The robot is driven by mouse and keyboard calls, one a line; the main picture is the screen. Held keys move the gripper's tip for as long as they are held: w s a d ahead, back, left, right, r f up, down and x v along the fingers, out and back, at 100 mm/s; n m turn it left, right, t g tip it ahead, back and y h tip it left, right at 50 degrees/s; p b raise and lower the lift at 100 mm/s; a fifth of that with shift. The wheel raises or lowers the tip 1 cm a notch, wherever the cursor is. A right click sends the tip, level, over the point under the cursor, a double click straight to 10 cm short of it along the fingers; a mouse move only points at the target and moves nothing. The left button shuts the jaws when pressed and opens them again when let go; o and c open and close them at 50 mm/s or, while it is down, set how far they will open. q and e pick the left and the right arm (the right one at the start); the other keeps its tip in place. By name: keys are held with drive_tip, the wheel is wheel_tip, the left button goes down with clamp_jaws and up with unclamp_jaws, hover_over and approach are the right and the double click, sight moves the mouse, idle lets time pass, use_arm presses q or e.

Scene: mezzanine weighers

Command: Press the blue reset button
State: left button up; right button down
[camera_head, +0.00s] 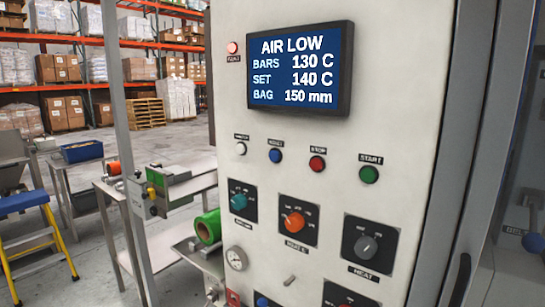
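The blue reset button (275,156) is a small round blue push button on the pale control panel (330,130). It sits in a row below the display, between a white button (241,148) on its left and a red stop button (317,163) on its right, with a small dark label above it. It is unobstructed in the head view. Neither of my grippers shows in this view.
A screen (300,66) reading AIR LOW is above the buttons. A green start button (369,174) is at the row's right end. Teal (239,201), orange (295,221) and grey (366,245) knobs are below. Metal tables and a yellow-blue step ladder (35,240) stand left.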

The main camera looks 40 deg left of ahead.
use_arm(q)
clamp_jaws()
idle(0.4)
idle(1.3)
